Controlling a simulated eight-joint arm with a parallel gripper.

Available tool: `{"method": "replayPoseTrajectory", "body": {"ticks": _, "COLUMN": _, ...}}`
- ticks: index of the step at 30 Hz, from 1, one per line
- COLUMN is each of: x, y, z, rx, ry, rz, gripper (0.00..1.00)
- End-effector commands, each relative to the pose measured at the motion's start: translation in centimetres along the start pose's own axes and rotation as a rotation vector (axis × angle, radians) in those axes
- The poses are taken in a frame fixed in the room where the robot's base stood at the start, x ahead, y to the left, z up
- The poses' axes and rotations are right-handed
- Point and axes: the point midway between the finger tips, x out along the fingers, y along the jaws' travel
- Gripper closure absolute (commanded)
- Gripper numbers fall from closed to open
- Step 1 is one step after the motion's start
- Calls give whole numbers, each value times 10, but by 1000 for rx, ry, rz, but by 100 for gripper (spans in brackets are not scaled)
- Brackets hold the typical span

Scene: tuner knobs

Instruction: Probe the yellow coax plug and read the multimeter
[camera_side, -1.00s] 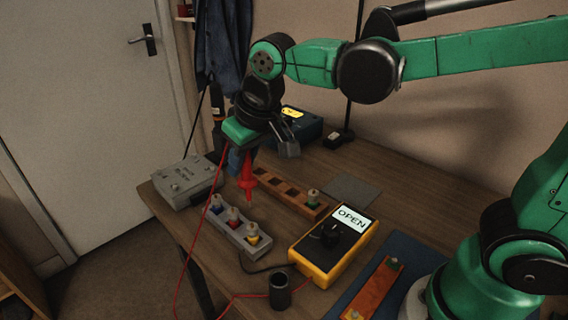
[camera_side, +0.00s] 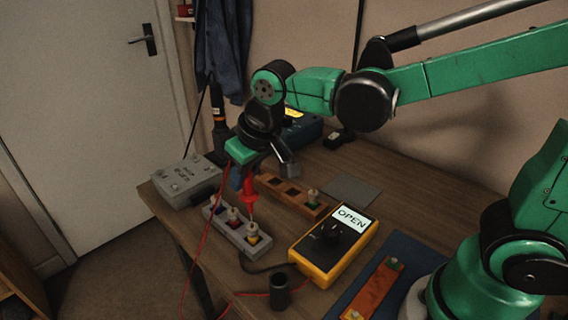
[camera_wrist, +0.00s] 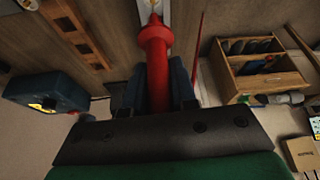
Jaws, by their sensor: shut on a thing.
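My gripper (camera_side: 247,180) is shut on a red probe (camera_side: 249,194), which points down with its tip over the yellow coax plug (camera_side: 252,233). The side view does not clearly show whether the tip touches the plug. The yellow plug stands at the near end of a grey block, beside a red plug (camera_side: 233,219) and a blue plug. The yellow multimeter (camera_side: 313,262) lies to the right, and its display (camera_side: 352,216) reads OPEN. In the wrist view the red probe (camera_wrist: 156,60) sits between the dark fingers and hides most of the grey block (camera_wrist: 153,14).
A grey box (camera_side: 186,180) stands at the left table edge. A dark cup (camera_side: 279,291) stands at the front. A red cable hangs over the table's front edge.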

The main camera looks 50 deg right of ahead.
Motion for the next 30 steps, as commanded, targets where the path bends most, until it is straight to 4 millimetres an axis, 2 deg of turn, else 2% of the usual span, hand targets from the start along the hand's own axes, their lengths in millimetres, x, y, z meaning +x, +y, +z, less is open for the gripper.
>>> {"method": "replayPoseTrajectory", "body": {"ticks": 30, "x": 6, "y": 0, "z": 2, "rx": 0, "ry": 0, "rz": 0, "gripper": 100}}
